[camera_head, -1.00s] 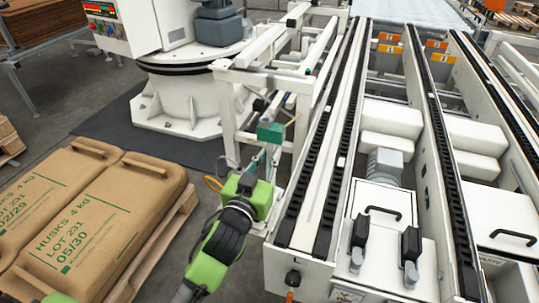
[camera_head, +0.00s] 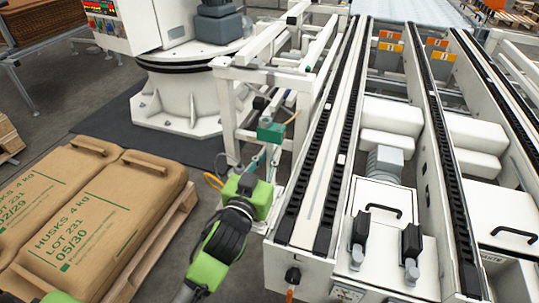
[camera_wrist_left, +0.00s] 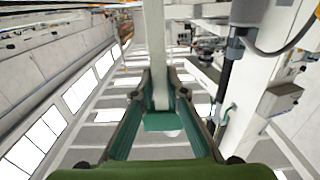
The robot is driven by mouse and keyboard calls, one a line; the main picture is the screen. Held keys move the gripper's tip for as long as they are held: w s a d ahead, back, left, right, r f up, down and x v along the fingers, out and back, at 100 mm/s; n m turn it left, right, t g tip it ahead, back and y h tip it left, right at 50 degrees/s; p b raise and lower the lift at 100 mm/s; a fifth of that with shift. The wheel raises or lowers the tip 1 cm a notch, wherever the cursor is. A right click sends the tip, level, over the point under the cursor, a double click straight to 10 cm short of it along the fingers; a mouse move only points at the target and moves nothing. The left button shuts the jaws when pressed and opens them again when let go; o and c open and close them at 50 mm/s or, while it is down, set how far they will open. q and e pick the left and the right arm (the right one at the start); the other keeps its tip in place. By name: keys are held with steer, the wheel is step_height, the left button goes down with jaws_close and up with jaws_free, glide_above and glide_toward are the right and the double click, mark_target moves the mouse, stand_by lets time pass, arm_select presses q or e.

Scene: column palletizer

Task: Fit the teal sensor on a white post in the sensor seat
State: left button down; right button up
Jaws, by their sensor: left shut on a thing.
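The teal sensor (camera_head: 270,132) is a small block at the tips of my left gripper (camera_head: 268,151), beside the white frame left of the conveyor. My left gripper is shut on it. In the left wrist view the teal sensor (camera_wrist_left: 163,122) shows between the two fingers of the left gripper (camera_wrist_left: 161,100). A pale post (camera_wrist_left: 155,45) runs away from the sensor toward the top of that view. I cannot tell the sensor seat apart from the dark fittings on the frame. My right gripper is not in view.
The white frame (camera_head: 228,112) stands close around the sensor. The conveyor rail (camera_head: 322,150) runs just to the right. Brown husk sacks (camera_head: 105,215) lie on a pallet at left. A robot pedestal (camera_head: 180,98) stands behind.

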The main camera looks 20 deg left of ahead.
arm_select(q)
steer(key=c, duration=1.9)
jaws_free()
steer(key=shift+f, duration=0.1)
steer(key=shift+f, duration=0.1)
steer(key=s, duration=1.2)
steer(key=shift+a, duration=0.2)
